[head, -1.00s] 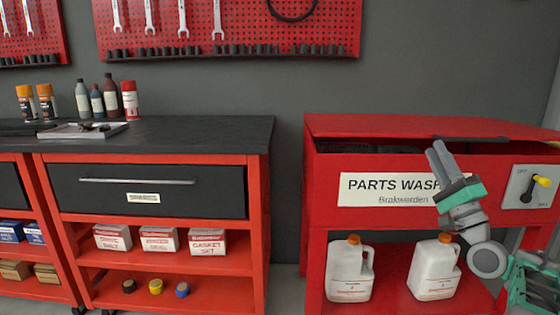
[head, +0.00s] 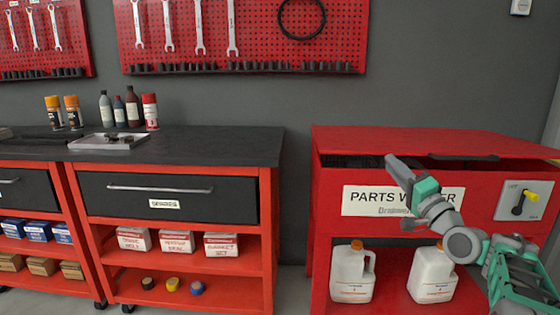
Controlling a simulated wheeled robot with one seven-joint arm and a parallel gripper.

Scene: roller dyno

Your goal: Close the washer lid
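The red parts washer (head: 335,200) stands at the right, with a white PARTS WASHER label (head: 372,201) on its front. Its red lid (head: 420,140) lies low and nearly flat over the top. A narrow dark gap shows under the lid's front edge, with a dark grid (head: 350,161) visible at its left part. A dark handle (head: 463,156) is at the lid's front edge. My gripper (head: 393,162) is at the front of the washer, its grey fingers pointing up and left at the gap. Contact with the lid cannot be told, nor whether the fingers are apart.
A red workbench (head: 275,220) with a black top stands to the left, a floor gap between. A tool pegboard (head: 245,55) hangs above.

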